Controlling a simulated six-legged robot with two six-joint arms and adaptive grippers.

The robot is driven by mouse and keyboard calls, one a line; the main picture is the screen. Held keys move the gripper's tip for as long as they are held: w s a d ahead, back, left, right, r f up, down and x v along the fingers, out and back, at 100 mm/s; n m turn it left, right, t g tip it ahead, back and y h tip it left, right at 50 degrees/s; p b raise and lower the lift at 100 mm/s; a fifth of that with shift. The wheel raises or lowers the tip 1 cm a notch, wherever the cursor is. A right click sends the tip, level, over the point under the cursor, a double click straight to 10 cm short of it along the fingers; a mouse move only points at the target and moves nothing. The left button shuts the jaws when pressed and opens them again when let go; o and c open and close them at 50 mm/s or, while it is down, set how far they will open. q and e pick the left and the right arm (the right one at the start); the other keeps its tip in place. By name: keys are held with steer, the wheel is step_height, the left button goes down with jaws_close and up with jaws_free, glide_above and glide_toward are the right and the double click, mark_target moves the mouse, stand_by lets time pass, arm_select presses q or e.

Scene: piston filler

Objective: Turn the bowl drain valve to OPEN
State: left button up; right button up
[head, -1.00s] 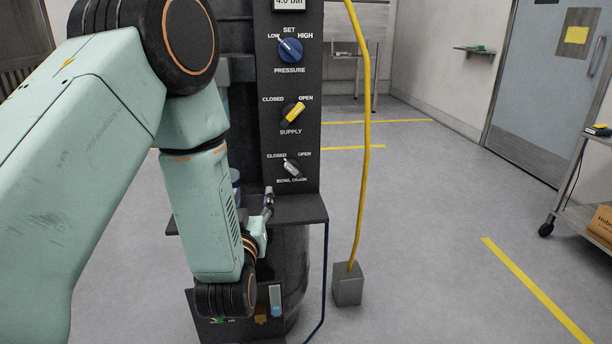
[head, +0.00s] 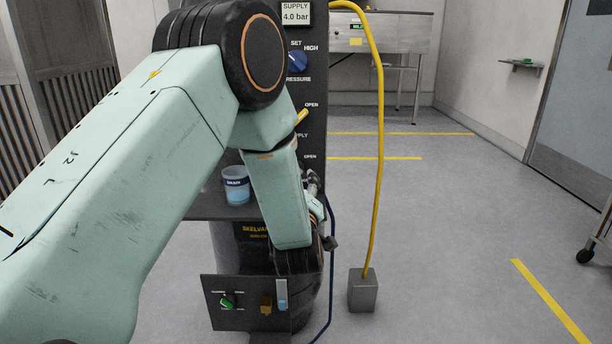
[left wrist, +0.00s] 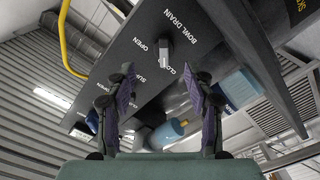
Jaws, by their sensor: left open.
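The bowl drain valve is a small grey bar knob (left wrist: 165,53) on the dark panel in the left wrist view. It lies between the OPEN and CLOSED labels, with one end by the partly covered CLOSED lettering. My left gripper (left wrist: 166,75) is open and empty, its two fingers spread on either side of the knob in the picture; contact is not visible. In the head view my left gripper (head: 313,183) is small and partly covered by my arm, close to the panel's lower part. My arm hides the drain knob there. My right gripper is in neither view.
The panel also carries a yellow supply knob (head: 302,116) and a blue pressure knob (head: 297,62). A blue-and-white cup (head: 236,186) stands on the dark shelf. A yellow hose (head: 379,150) runs down to a grey block (head: 363,290).

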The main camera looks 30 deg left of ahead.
arm_select(q)
steer(key=x, duration=0.3)
steer(key=b+x, duration=0.1)
steer(key=x, duration=0.2)
steer(key=shift+w+a+f, duration=0.1)
steer(key=shift+a+f, duration=0.1)
steer(key=shift+a, duration=0.25)
steer(key=shift+b+x, duration=0.35)
steer(key=shift+x, duration=0.45)
steer(key=shift+r, duration=0.1)
steer(key=shift+c, duration=0.7)
jaws_close()
